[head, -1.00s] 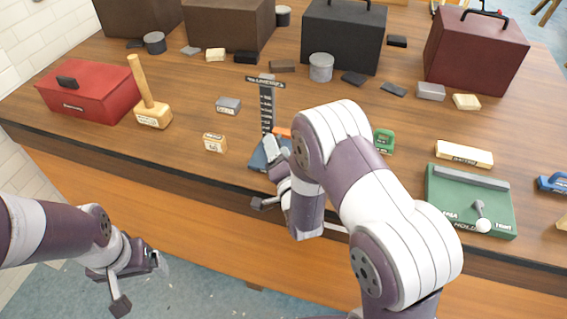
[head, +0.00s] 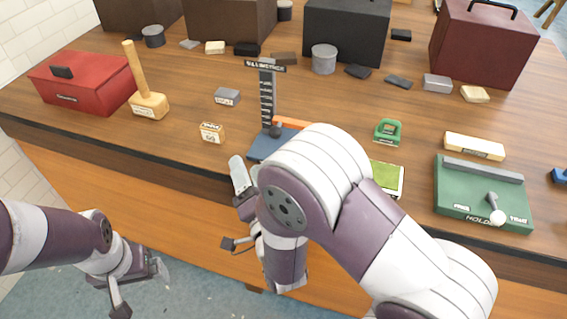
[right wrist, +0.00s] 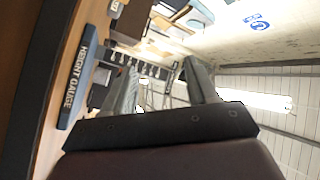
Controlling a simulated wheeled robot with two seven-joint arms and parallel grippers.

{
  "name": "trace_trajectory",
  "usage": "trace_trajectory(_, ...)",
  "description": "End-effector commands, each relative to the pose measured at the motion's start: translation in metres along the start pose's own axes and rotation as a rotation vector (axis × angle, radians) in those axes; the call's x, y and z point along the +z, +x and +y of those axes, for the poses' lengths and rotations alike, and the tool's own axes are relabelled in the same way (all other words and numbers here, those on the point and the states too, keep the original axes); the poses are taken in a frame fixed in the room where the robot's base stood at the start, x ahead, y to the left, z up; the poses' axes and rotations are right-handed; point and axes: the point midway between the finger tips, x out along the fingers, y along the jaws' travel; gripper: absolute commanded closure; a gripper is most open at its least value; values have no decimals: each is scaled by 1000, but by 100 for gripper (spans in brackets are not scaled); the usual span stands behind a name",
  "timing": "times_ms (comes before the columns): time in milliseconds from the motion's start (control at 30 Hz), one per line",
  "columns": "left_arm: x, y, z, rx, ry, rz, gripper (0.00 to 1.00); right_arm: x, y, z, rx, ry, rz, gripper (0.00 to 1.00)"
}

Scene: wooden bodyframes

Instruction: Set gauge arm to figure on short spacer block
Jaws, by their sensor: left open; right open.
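The height gauge stands upright near the table's front edge. It has a dark scale column (head: 266,98), a blue base (head: 262,148) and an orange arm (head: 291,123) low on the column, with a dark knob (head: 275,131) beside it. My right gripper (head: 238,208) is open and empty, in front of the base at the table edge. In the right wrist view its fingers (right wrist: 162,85) are apart, with the lettered base (right wrist: 78,75) to their left. A wooden block (head: 212,133) and a grey block (head: 227,97), both labelled, lie left of the gauge; their figures are unclear. My left gripper (head: 140,290) is open and empty, below the table edge.
A mallet (head: 148,98) and red toolbox (head: 80,82) stand at left. Right of the gauge are a green object (head: 388,131), a green card (head: 386,178) partly behind my arm, and a green holder board (head: 470,212). Boxes and loose blocks fill the back.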

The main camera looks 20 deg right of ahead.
Motion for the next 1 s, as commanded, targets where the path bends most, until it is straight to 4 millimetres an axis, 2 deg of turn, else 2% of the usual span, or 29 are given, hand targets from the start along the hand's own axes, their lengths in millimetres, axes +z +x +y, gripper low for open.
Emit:
trace_trajectory(33,5,34,0,0,0,-2,8,20,-1,-1,16,-95,62,42)
trace_trajectory(67,5,38,0,0,0,-2,8,17,-1,-5,64,-174,105,42)
trace_trajectory(133,5,40,0,0,0,-2,8,5,-4,-3,218,-356,169,42)
trace_trajectory(200,4,33,0,0,0,-1,8,-12,-8,9,379,-513,184,42)
trace_trajectory(333,4,32,0,0,0,0,8,-18,-14,28,502,-695,139,42)
trace_trajectory(467,4,31,0,0,0,0,8,-23,1,34,506,-728,133,42)
trace_trajectory(800,3,27,0,0,0,0,8,-47,74,67,503,-726,133,42)
trace_trajectory(1000,3,26,0,0,0,0,8,-52,94,75,500,-726,131,42)
